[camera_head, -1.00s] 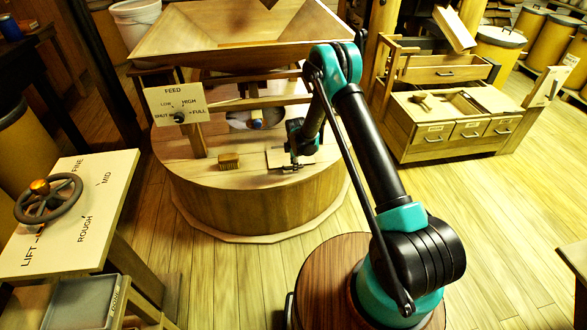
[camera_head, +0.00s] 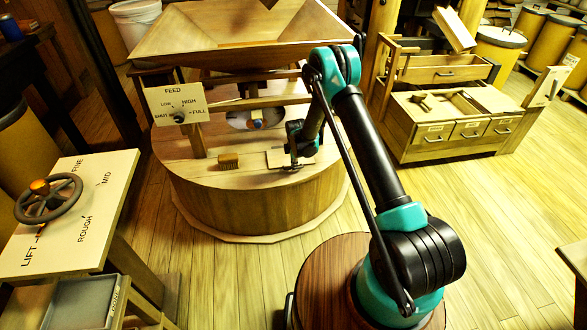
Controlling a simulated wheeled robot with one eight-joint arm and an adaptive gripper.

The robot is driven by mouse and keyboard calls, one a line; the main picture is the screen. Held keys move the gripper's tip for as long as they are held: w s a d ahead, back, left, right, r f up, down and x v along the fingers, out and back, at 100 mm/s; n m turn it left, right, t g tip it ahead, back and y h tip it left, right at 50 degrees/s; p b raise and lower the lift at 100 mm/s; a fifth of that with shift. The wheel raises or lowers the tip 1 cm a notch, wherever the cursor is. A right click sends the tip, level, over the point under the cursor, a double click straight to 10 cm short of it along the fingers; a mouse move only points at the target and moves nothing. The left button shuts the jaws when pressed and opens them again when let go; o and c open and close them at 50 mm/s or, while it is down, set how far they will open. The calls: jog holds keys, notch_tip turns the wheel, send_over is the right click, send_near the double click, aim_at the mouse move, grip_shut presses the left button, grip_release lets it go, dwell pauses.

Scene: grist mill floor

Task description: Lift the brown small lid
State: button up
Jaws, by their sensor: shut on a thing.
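The small lid (camera_head: 275,158) is a light brown, flat, squarish plate on top of the round wooden millstone casing (camera_head: 240,201), near its front right. My gripper (camera_head: 291,165) points down at the lid's right side and is shut on it. The fingers are small and dark here, and part of the lid is hidden behind them. I cannot tell for sure whether the lid is clear of the casing top.
A small brown brush-like block (camera_head: 228,161) lies left of the lid. The hopper (camera_head: 245,35) and its frame stand above and behind. The feed dial panel (camera_head: 177,105) is at the left. The handwheel table (camera_head: 100,190) stands further left.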

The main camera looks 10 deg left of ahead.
grip_shut()
jog(key=shift+c, duration=0.5)
grip_release()
jog(key=shift+w+a+r, duration=0.1)
jog(key=shift+w+r, duration=0.1)
jog(key=shift+r, duration=0.45)
jog(key=shift+w+a+r, duration=0.1)
jog(key=shift+w+r, duration=0.1)
jog(key=shift+r, duration=0.45)
jog(key=shift+o, duration=0.6)
jog(key=shift+w+r, duration=0.3)
jog(key=shift+r, duration=0.3)
jog(key=shift+o, duration=0.2)
jog(key=shift+r, duration=0.1)
jog(key=shift+o, duration=1.4)
jog(key=shift+w+a+r, duration=0.15)
jog(key=shift+w+r, duration=0.35)
jog(key=shift+r, duration=0.3)
jog(key=shift+w+a+r, duration=0.15)
jog(key=shift+w+r, duration=0.3)
jog(key=shift+r, duration=0.35)
jog(key=shift+o, duration=0.3)
jog(key=shift+w+r, duration=0.1)
jog(key=o, duration=0.3)
jog(key=shift+w+a+r, duration=0.2)
jog(key=shift+w+r, duration=0.4)
jog(key=shift+r, duration=0.05)
jog(key=shift+w+a+r, duration=0.15)
jog(key=shift+w+r, duration=0.4)
jog(key=shift+r, duration=0.1)
